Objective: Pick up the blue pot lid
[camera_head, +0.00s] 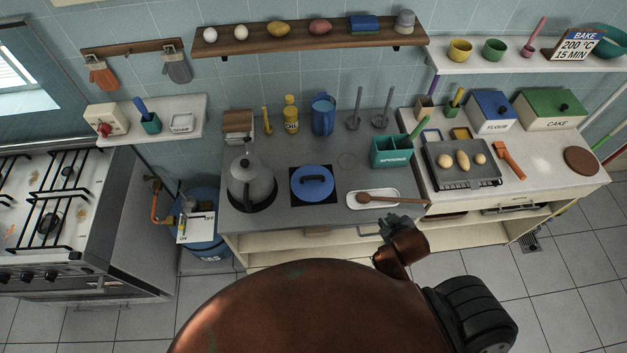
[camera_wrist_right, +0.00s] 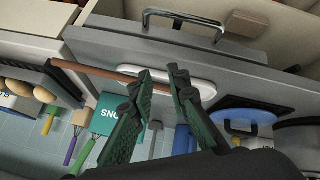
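The blue pot lid (camera_head: 312,183) lies on a black square pad (camera_head: 299,201) on the grey counter, its dark handle (camera_head: 314,180) on top. My left gripper is not in view.
A white spoon rest (camera_head: 389,204) with a wooden spoon (camera_head: 385,199) lies right of the lid. A grey kettle (camera_head: 251,183) stands close on its left. A drawer handle (camera_wrist_right: 185,18) is below the counter edge.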

